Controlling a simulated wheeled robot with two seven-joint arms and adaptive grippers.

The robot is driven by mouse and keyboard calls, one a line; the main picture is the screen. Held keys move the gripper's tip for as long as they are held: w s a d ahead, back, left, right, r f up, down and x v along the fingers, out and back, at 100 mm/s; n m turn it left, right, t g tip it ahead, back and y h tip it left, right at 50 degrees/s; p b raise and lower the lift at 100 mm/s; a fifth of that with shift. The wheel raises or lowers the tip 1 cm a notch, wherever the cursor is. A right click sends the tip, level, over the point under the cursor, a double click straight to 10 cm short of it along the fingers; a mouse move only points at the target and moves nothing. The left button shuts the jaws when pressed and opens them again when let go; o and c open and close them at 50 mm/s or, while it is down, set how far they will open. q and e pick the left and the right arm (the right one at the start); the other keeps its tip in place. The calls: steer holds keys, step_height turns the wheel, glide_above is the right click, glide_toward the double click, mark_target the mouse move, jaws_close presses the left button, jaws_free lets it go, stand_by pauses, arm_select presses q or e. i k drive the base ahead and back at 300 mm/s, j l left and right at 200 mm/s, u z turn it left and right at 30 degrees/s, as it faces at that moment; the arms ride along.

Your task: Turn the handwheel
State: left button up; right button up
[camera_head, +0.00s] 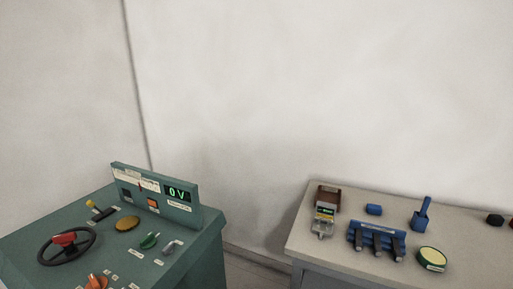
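The handwheel (49,254) is a dark ring with a red hub (64,239). It sits at the left on the sloping top of a green control console (195,244), in the head view. The console's upright panel (150,193) has a green display (178,194) reading 0 V. Neither of my grippers shows in this view, and nothing touches the handwheel.
The console also carries a yellow-topped lever, a brass disc (127,223), a green knob (149,241), a grey lever and an orange knob (96,282). A grey table (300,240) at the right holds blue parts and a small meter. A floor gap separates them.

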mark_target(65, 238)
steer(key=u, duration=1.6)
steer(key=j+u, duration=0.2)
steer(key=i, duration=0.05)
